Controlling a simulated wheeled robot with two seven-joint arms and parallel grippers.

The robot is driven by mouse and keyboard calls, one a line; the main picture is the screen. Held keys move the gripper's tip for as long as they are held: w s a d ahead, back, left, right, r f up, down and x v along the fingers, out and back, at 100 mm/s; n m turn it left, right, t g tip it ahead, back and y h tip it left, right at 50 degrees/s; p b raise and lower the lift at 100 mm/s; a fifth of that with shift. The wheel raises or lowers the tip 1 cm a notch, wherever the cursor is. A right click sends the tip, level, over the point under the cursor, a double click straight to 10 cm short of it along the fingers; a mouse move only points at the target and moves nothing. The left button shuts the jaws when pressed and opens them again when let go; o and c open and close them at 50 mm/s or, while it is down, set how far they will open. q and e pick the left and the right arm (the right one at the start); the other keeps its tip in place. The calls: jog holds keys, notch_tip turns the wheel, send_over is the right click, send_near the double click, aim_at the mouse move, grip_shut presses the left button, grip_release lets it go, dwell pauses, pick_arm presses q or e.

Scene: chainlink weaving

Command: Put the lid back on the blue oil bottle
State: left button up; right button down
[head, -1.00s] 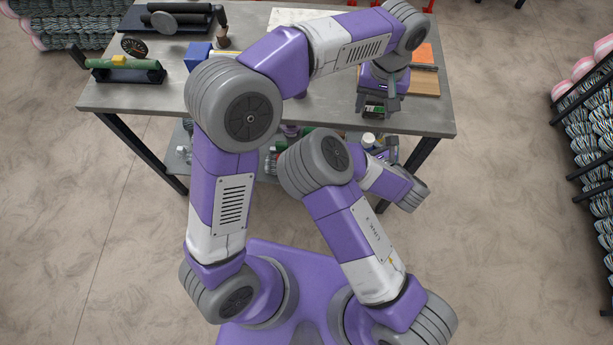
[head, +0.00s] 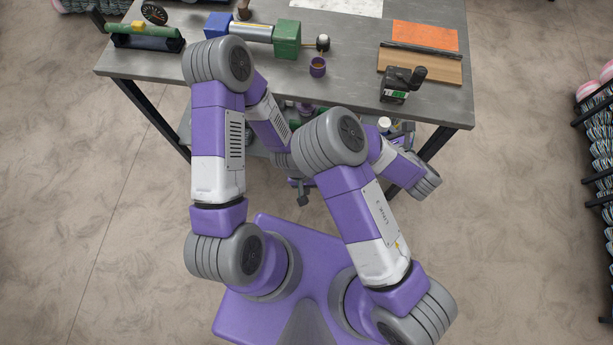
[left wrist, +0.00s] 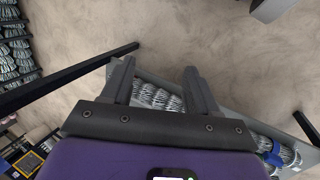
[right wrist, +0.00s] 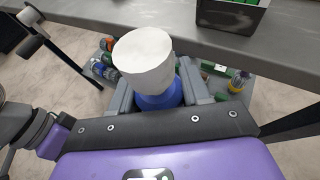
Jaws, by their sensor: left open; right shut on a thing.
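In the right wrist view, my right gripper (right wrist: 157,92) is shut on the blue oil bottle (right wrist: 160,99), around its upper part. The white lid (right wrist: 146,60) is on top of the bottle, slightly tilted in this view; I cannot tell whether it is fully seated. In the head view, the white lid (head: 384,123) shows just off the table's front edge, with most of the bottle hidden by my right arm. My left gripper (head: 303,194) is in front of the table, well left of the bottle. In the left wrist view it (left wrist: 158,75) is open and empty.
The grey table (head: 345,90) holds a black box (head: 402,83) near its front right, a small purple cup (head: 318,67), a green-ended roller device (head: 287,38) and a wooden board (head: 420,66). Several bottles and cans (right wrist: 105,68) stand on the lower shelf. Free floor lies in front.

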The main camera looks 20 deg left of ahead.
pick_arm(q)
jog(key=shift+t, duration=0.3)
jog(key=s, duration=0.1)
jog(key=s+a+f, duration=0.1)
jog(key=s, duration=0.2)
jog(key=shift+a+f, duration=0.3)
jog(key=shift+w, duration=0.1)
pick_arm(e)
jog(key=w+d+r+m+t+h, duration=0.1)
jog(key=d+m+h, duration=0.3)
jog(key=d, duration=0.2)
jog(key=w+d+r+m+t+h, duration=0.1)
jog(key=d+m+t+h, duration=0.1)
jog(key=d+m+h, duration=0.2)
jog(key=d, duration=0.3)
jog(key=shift+d+h, duration=0.3)
jog(key=shift+h, duration=0.1)
